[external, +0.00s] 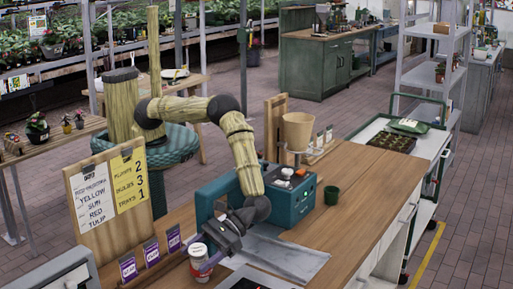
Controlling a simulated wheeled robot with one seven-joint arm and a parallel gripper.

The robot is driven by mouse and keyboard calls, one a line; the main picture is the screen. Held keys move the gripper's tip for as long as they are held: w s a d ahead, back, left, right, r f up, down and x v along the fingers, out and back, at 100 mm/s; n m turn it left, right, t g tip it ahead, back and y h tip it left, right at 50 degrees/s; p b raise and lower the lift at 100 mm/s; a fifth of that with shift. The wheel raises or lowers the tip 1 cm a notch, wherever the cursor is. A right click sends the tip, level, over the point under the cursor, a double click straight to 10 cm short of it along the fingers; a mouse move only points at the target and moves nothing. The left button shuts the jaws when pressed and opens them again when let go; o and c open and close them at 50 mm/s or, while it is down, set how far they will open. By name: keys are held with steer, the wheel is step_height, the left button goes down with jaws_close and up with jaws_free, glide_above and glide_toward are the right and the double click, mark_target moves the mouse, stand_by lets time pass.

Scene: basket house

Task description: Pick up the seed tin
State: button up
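A small pale cylindrical tin (198,258) with a reddish label and dark lower part stands near the front edge of the wooden counter; it looks like the seed tin. My dark gripper (213,248) is just to the right of and above it, angled down toward it. The fingers overlap the tin's right side in this view. I cannot tell whether they touch or enclose it, or how far apart they are.
Purple cards (152,250) in a wooden holder stand left of the tin, before an order board (107,188). A teal machine (290,200) stands behind my gripper. The counter's right part (375,190) is clear.

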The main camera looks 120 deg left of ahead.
mark_target(198, 248)
steer(key=c, duration=0.9)
steer(key=shift+c, duration=0.2)
step_height(198, 248, up, 18)
steer(key=b, duration=0.3)
steer(key=shift+d, duration=0.1)
steer(key=s+d+r+n+t, duration=0.2)
steer(key=s+d+r, duration=0.3)
steer(key=s+d, duration=0.4)
steer(key=s+d+r+n+t, duration=0.1)
steer(key=s+d+r, duration=0.4)
steer(key=s+d, duration=0.5)
steer(key=s+a+r+n+t, duration=0.1)
steer(key=s+a, duration=0.2)
steer(key=s, duration=1.2)
steer(key=s+a+r+n+t, duration=0.1)
steer(key=s+a+t, duration=0.1)
steer(key=s, duration=1.4)
steer(key=shift+s+a+n+t, duration=0.2)
steer(key=shift+a+n+t, duration=0.1)
steer(key=shift+a, duration=0.6)
